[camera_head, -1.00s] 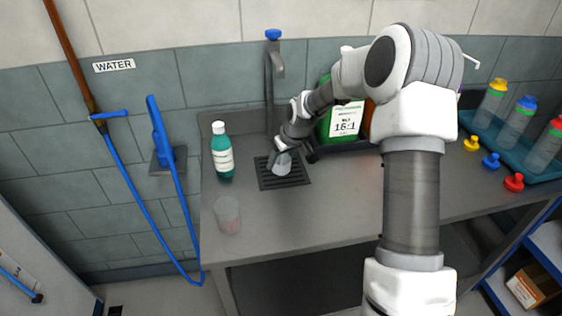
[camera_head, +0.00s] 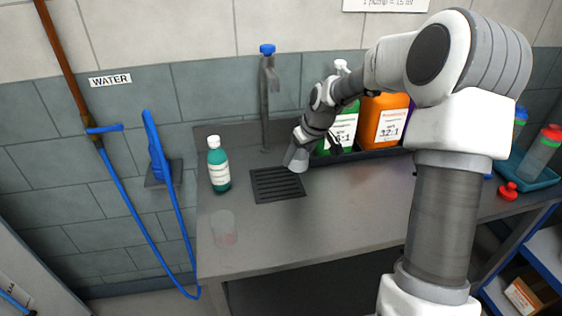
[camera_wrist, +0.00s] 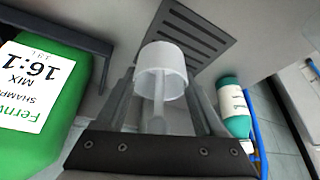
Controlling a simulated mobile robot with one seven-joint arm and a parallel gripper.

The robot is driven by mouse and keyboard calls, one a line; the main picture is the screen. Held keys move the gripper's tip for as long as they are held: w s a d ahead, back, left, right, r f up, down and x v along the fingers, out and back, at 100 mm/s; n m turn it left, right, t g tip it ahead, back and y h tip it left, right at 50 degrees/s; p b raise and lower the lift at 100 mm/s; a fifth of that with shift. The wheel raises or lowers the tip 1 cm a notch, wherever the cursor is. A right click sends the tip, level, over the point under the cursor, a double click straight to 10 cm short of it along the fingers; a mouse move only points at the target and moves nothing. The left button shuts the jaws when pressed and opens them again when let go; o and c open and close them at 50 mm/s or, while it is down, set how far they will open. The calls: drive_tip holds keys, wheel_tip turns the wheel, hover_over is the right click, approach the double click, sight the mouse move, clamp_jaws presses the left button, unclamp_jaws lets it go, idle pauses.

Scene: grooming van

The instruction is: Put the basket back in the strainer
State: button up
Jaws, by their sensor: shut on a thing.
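My gripper (camera_head: 302,146) is shut on a pale translucent cup-shaped piece with a thin stem, which looks like the basket (camera_head: 296,158). In the wrist view the basket (camera_wrist: 161,70) is between the fingers, its round cup pointing away from the palm. It is held above the counter, beside the back right corner of the dark slotted grate (camera_head: 277,185). The grate also shows beyond the basket in the wrist view (camera_wrist: 203,30). A clear, faintly pink cup (camera_head: 224,229) stands on the counter front left; I cannot tell whether it or the grate is the strainer.
A teal bottle (camera_head: 218,165) stands left of the grate, and a tap (camera_head: 266,95) rises behind it. A green jug (camera_head: 345,130) and an orange jug (camera_head: 384,122) stand close on the right in a dark tray. The counter's front middle is clear.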

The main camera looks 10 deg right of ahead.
drive_tip(key=s+d+r+p, duration=0.1)
drive_tip(key=s+d+r, duration=0.1)
drive_tip(key=d+r, duration=0.2)
drive_tip(key=shift+s+d+r+p, duration=0.3)
drive_tip(key=shift+s+r, duration=0.1)
drive_tip(key=shift+r, duration=0.1)
